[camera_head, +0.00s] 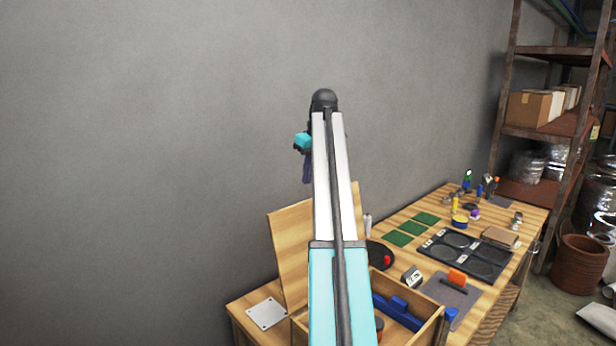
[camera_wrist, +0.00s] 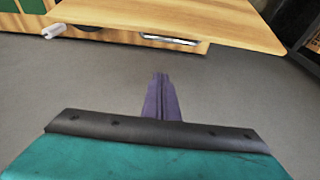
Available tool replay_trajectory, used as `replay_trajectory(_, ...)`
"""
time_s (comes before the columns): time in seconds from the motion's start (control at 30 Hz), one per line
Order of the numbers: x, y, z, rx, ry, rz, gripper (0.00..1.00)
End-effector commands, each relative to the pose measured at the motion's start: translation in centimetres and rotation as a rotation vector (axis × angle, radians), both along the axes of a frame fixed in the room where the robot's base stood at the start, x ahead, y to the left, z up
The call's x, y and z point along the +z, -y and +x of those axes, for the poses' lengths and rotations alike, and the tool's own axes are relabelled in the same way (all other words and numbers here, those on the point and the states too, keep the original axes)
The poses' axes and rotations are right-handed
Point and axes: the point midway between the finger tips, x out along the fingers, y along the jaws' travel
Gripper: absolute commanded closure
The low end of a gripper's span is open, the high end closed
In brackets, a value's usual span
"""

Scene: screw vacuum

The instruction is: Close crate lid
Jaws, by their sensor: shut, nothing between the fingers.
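The wooden crate (camera_head: 432,330) stands at the near end of the workbench, partly hidden behind my arm. Its lid (camera_head: 288,250) is open and stands raised at the crate's left side, leaning back. My gripper (camera_head: 306,176) is up near the wall, above the lid's top edge, and apart from it in the head view. In the wrist view its purple fingers (camera_wrist: 160,82) are shut together and empty. A light wooden panel (camera_wrist: 185,16), which seems to be the lid, crosses the top of the wrist view beyond the fingertips.
The workbench (camera_head: 528,211) holds green boards (camera_head: 398,238), a black tray (camera_head: 466,254) and small tools. A blue item (camera_head: 398,311) lies in the crate. A metal plate (camera_head: 267,313) lies left of the lid. The grey wall (camera_head: 150,150) is behind; a shelf (camera_head: 548,131) stands right.

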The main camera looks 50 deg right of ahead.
Motion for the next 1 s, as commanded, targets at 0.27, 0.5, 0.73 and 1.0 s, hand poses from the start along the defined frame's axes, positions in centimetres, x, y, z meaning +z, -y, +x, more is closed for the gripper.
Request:
replay_trajectory(0.27,-2.9,0.0,0.9,0.0,0.0,0.0,1.0)
replay_trajectory(0.5,-5.7,0.0,1.7,0.001,-0.001,0.001,1.0)
replay_trajectory(0.73,-8.2,0.0,2.5,0.002,-0.001,0.0,1.0)
replay_trajectory(1.0,-7.9,-0.3,-0.1,0.002,0.001,-0.001,1.0)
